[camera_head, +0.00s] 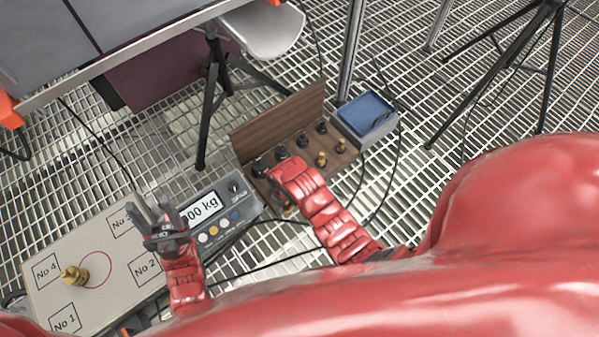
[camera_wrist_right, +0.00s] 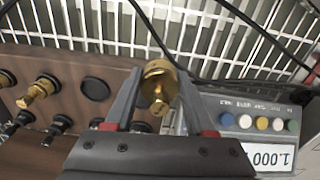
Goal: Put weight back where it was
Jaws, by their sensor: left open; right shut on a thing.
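A small brass weight (camera_wrist_right: 158,82) is held between the fingers of my right gripper (camera_wrist_right: 150,100) in the right wrist view. It hangs beside the end of the wooden weight rack (camera_wrist_right: 125,75), near the scale's display unit (camera_wrist_right: 240,112). In the head view my right gripper (camera_head: 275,170) is over the rack (camera_head: 343,158) and hides part of it. Another brass weight (camera_head: 74,277) stands on the scale platform (camera_head: 105,250) near the red circle. My left gripper (camera_head: 165,220) is open and empty, above the platform by the display.
The rack holds several black-topped and brass weights (camera_head: 341,146); a dark round slot (camera_wrist_right: 95,88) looks empty. Cables cross the grating floor. Tripod legs (camera_head: 210,110) rise behind the scale.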

